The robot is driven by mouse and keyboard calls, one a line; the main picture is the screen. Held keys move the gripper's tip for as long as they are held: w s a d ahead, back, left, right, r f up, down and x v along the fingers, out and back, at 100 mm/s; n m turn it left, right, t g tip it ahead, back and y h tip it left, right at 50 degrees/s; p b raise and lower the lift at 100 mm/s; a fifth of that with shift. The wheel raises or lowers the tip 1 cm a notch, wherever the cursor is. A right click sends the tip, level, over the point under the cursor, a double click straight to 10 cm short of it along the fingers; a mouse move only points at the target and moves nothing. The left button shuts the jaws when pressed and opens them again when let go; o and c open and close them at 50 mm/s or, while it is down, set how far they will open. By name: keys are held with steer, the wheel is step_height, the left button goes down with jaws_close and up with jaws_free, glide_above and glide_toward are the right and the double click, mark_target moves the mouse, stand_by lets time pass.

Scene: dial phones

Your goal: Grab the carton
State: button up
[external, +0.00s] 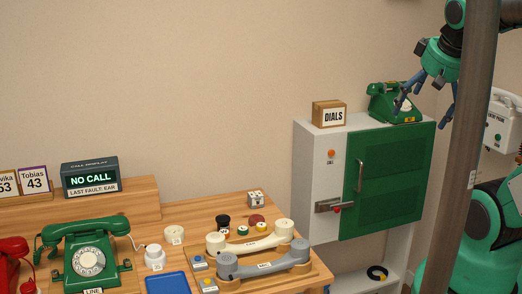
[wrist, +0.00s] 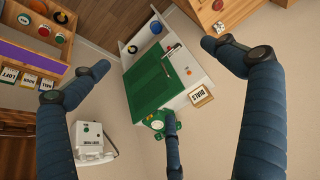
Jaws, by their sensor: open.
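The carton (external: 329,113) is a small brown cardboard box labelled DIALS. It stands upright on the left part of the top of a white cabinet with a green door. In the wrist view the carton (wrist: 201,95) shows right of centre, beside the cabinet top. My gripper (external: 424,110) is open and empty, high at the right in the external view, to the right of the carton and apart from it. In the wrist view its blue fingers (wrist: 155,72) are spread wide, and one covers part of the green phone.
A green phone (external: 394,102) stands on the cabinet (external: 318,175), right of the carton. A white wall phone (external: 501,120) hangs at the right. A wooden desk (external: 150,222) with phones, handsets and small parts lies at the lower left. A dark pole crosses the external view at right.

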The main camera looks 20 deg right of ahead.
steer(key=w+r+p, duration=0.2)
steer(key=w+r, duration=0.1)
steer(key=w, duration=0.4)
steer(key=w+r+p, duration=0.2)
steer(key=w+r, duration=0.1)
steer(key=w, duration=0.4)
steer(key=g+p, duration=0.1)
steer(key=p, duration=0.9)
glide_above(332, 102)
steer(key=s, duration=0.4)
step_height(332, 102, down, 10)
steer(key=shift+s+r, duration=0.15)
steer(key=shift+s, duration=0.05)
steer(key=shift+x, duration=4.3)
